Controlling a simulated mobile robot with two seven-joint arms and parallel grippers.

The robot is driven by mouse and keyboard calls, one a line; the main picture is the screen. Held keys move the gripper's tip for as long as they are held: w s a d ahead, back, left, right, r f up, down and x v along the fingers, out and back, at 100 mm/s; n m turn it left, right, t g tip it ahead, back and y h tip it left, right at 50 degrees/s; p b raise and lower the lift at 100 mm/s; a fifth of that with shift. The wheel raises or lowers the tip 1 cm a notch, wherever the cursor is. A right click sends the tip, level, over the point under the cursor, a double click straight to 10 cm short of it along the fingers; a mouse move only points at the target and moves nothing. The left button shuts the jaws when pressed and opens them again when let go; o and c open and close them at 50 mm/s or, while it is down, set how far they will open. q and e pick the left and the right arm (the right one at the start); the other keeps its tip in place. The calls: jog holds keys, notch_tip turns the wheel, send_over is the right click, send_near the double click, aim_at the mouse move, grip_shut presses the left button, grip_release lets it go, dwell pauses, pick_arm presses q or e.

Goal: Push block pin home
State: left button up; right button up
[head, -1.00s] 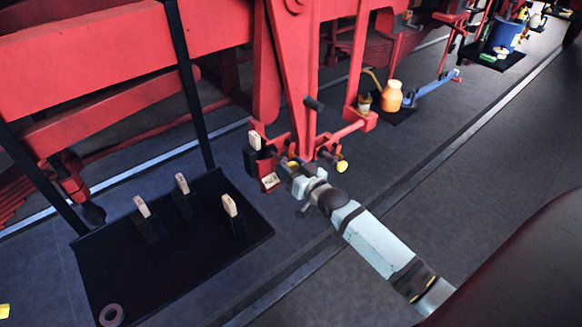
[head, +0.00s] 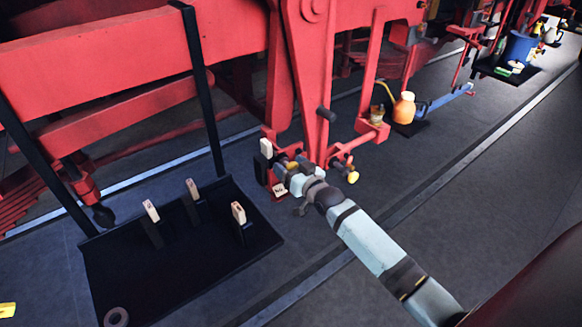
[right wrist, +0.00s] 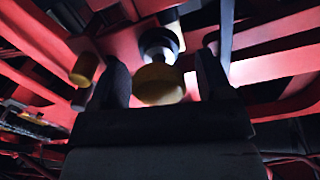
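A yellow-headed pin (right wrist: 158,85) with a bright metal collar behind it shows in the right wrist view, between the two dark fingers of my right gripper (right wrist: 163,80). The fingers stand apart, one on each side of the head, with narrow gaps. In the head view my right gripper (head: 289,172) is at the red bracket at the foot of the red hanger (head: 305,90); a bit of yellow (head: 292,165) shows there, mostly hidden by the gripper. Another yellow knob (head: 352,177) sticks out to the right; a yellow knob (right wrist: 85,68) also shows left in the wrist view. My left gripper is not in view.
A black tray (head: 185,285) at left holds several dark pieces with pale tops and a ring (head: 116,317). A similar pale-topped piece (head: 266,148) stands beside the bracket. An orange jar (head: 404,108) stands farther right. The floor at right is clear.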

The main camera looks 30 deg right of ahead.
jog(key=s+d+b, duration=0.1)
jog(key=s+b, duration=0.1)
jog(key=s, duration=1.1)
jog(key=shift+s, duration=0.4)
jog(key=s+a+f+n+g+y+p, duration=0.1)
jog(key=s+a+f+n+g, duration=0.3)
jog(key=s+a+f, duration=1.3)
jog(key=s+g+y, duration=0.1)
jog(key=g, duration=0.2)
jog(key=shift+a, duration=0.3)
jog(key=shift+w, duration=0.1)
